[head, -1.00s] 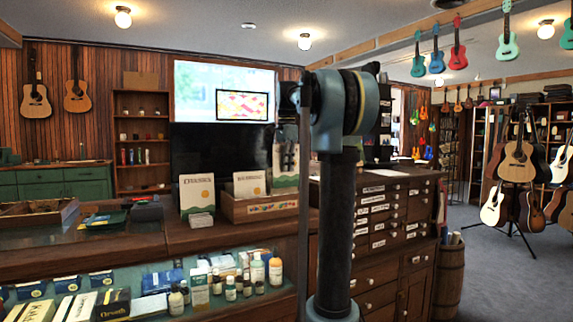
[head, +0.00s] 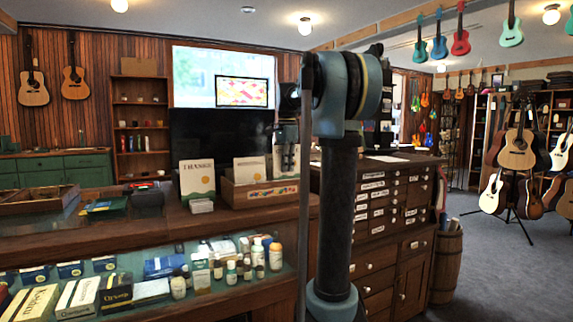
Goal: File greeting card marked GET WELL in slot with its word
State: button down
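A wooden card box (head: 262,197) with a colourful front strip stands on the counter. A white card (head: 249,170) stands in it, its word too small to read. A card reading THANKS (head: 197,178) stands left of the box, with a small stack of cards (head: 202,206) in front. My gripper (head: 287,158) appears as dark parts at the box's right end, in front of a pale card (head: 287,175). I cannot tell whether it holds that card. The fingers are too small to read as open or shut. I cannot make out GET WELL anywhere.
My arm's upright link hides the middle of the view. The glass counter (head: 120,235) holds bottles and boxes. A wooden tray (head: 40,202) lies at its left. A labelled drawer cabinet (head: 385,215) and a barrel (head: 447,265) stand right.

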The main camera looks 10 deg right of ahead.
jog(key=shift+f, duration=1.4)
jog(key=shift+f, duration=0.1)
jog(key=c, duration=1.7)
grip_release()
jog(key=shift+s, duration=0.1)
notch_tip(320, 180, up, 12)
jog(key=s+f+n, duration=0.5)
jog(key=s+f, duration=0.6)
jog(key=f, duration=0.3)
jog(key=s+f+n+t, duration=0.1)
jog(key=s+f+n, duration=0.3)
jog(key=s+f, duration=0.8)
jog(key=s+f+n+t, duration=0.1)
jog(key=s+f+n, duration=0.4)
jog(key=s+f, duration=0.6)
jog(key=shift+s+d+f+n, duration=0.1)
jog(key=shift+s+f+n, duration=0.05)
jog(key=shift+f, duration=1)
jog(key=shift+s+f+n, duration=0.15)
jog(key=shift+f, duration=1)
